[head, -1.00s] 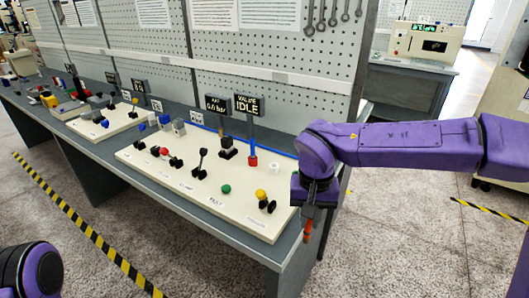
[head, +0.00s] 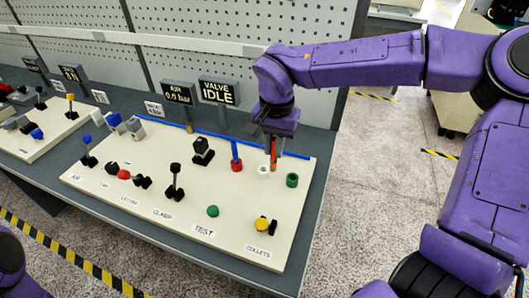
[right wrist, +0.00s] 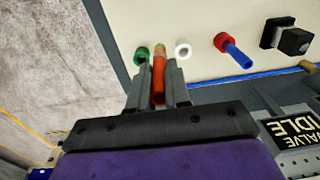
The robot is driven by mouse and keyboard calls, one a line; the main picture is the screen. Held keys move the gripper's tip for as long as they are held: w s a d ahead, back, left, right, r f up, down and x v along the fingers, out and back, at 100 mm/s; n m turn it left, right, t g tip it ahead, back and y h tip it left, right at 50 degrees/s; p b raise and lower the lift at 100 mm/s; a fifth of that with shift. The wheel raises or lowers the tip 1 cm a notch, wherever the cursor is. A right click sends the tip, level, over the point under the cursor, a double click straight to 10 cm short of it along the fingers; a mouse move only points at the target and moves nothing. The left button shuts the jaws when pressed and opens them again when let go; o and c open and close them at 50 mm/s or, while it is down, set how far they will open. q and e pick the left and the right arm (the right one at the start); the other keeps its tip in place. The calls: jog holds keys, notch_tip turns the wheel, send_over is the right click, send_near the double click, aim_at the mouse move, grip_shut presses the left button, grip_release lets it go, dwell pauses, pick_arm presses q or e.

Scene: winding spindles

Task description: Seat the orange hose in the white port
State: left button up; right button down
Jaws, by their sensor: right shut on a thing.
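My right gripper (head: 274,146) is shut on the orange hose (head: 273,158), which hangs tip down over the right end of the cream board. The white port (head: 263,171) is a short ring on the board, just left of the hose tip in the head view. In the right wrist view the hose (right wrist: 158,82) sits between both fingers, its tip between the green port (right wrist: 141,55) and the white port (right wrist: 183,47). The white port's opening shows empty there. The hose appears beside the white port, not in it. My left gripper is out of view.
A red port (head: 236,166) holding an upright blue hose (head: 234,149) stands left of the white port. The green port (head: 292,180) stands to its right. A yellow knob (head: 262,224) and a green button (head: 213,211) are nearer the front. The VALVE display (head: 219,91) reads IDLE.

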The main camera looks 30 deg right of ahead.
jog(key=w+f, duration=0.2)
jog(key=f, duration=0.1)
jog(key=w+f, duration=0.4)
jog(key=f, duration=0.1)
jog(key=shift+f+p, duration=0.35)
jog(key=shift+p, duration=0.05)
jog(key=shift+s, duration=0.3)
jog(key=shift+w+d+f, duration=0.1)
jog(key=shift+w+f, duration=0.05)
jog(key=shift+w, duration=0.1)
jog(key=c, duration=1.1)
grip_release()
jog(key=shift+w+d+f+g, duration=0.2)
jog(key=shift+w+g, duration=0.1)
jog(key=shift+w, duration=0.15)
jog(key=shift+s+a+r, duration=0.2)
jog(key=shift+s+r, duration=0.15)
jog(key=shift+r, duration=0.05)
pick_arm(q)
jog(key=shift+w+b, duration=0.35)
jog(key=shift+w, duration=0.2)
pick_arm(e)
jog(key=r, duration=1.1)
jog(key=shift+w+r, duration=0.2)
jog(key=shift+r, duration=0.15)
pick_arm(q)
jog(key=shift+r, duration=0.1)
pick_arm(e)
jog(key=shift+r, duration=0.1)
